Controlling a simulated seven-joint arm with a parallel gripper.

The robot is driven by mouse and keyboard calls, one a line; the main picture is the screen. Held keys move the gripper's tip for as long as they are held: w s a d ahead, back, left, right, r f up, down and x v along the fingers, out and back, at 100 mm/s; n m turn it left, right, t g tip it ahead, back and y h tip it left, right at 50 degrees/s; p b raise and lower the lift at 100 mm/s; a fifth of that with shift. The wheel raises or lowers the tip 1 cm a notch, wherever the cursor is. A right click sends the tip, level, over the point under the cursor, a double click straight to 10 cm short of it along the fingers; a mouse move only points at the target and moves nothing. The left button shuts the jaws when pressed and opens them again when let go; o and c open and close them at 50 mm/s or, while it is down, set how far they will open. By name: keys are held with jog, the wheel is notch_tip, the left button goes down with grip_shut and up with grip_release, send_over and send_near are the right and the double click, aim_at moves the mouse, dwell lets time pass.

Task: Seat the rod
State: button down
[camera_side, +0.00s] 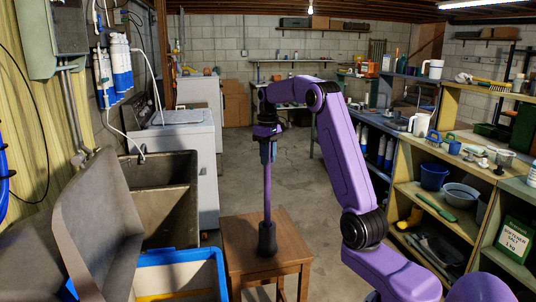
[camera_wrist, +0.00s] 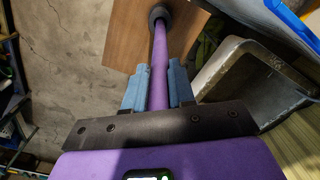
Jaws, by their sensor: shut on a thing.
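A thin purple rod (camera_side: 267,190) stands about upright above a small wooden table (camera_side: 240,236). Its lower end meets a dark round socket piece (camera_side: 267,240) on the tabletop; I cannot tell how deep it sits. My gripper (camera_side: 268,152) is above the table, pointing down, shut on the upper part of the rod. In the wrist view, the blue-grey fingers of my gripper (camera_wrist: 158,82) lie on both sides of the rod (camera_wrist: 158,48). The rod runs down to the dark socket (camera_wrist: 157,13) at the top edge of the picture. The socket's opening is hidden.
A stone sink (camera_side: 160,195) and a blue-rimmed bin (camera_side: 180,262) stand left of the table. A white washer (camera_side: 185,140) is behind the sink. Shelves (camera_side: 440,190) with tubs and tools line the right. Bare concrete floor (camera_side: 285,180) lies behind the table.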

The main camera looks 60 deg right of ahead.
jog(key=shift+f, duration=1.25)
jog(key=c, duration=0.9)
grip_release()
jog(key=shift+o, duration=0.2)
notch_tip(320, 180, up, 12)
